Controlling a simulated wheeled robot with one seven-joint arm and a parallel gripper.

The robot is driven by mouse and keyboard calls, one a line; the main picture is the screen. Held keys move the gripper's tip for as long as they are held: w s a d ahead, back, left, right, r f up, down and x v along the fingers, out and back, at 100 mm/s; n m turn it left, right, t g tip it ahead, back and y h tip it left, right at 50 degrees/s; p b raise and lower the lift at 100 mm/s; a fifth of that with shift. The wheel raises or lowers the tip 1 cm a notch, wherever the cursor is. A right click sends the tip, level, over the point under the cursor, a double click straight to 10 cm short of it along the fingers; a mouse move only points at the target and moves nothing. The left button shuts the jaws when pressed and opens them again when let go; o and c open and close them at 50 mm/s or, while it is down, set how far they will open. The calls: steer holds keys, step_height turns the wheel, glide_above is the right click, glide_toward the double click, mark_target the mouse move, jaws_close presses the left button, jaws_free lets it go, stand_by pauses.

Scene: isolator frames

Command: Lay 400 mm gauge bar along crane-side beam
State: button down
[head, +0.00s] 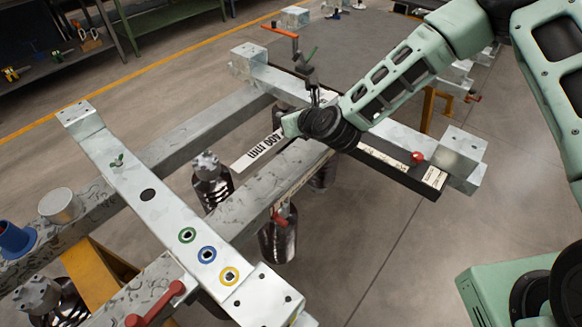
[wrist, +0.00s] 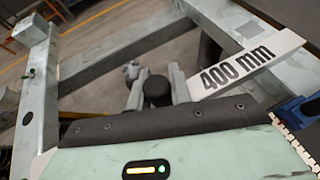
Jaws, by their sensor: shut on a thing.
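The white 400 mm gauge bar (head: 256,152) has black lettering and shows in the head view over the gap between the two long grey beams (head: 178,137). In the wrist view the bar (wrist: 247,64) runs from my gripper up to the right, its lettering facing the camera. My gripper (wrist: 160,92) is shut on the bar near one end. In the head view my wrist hides the fingers and that end. The far cross beam (head: 400,135) lies beyond, with a dark labelled strip (head: 388,170) along its near side. I cannot tell which beam is crane-side.
The near cross beam (head: 150,195) has coloured rings and a dark hole. A red knob (head: 417,158) stands at the far beam's right part. A red and black clamp (head: 299,55) rises beside my wrist. Dark cylinders (head: 212,188) hang below the beams.

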step_height(320, 180, down, 11)
steer(key=shift+r+p, duration=0.1)
steer(key=shift+p, duration=0.3)
steer(key=shift+f, duration=0.2)
steer(key=c, duration=1.3)
jaws_free()
steer(key=shift+r, duration=0.2)
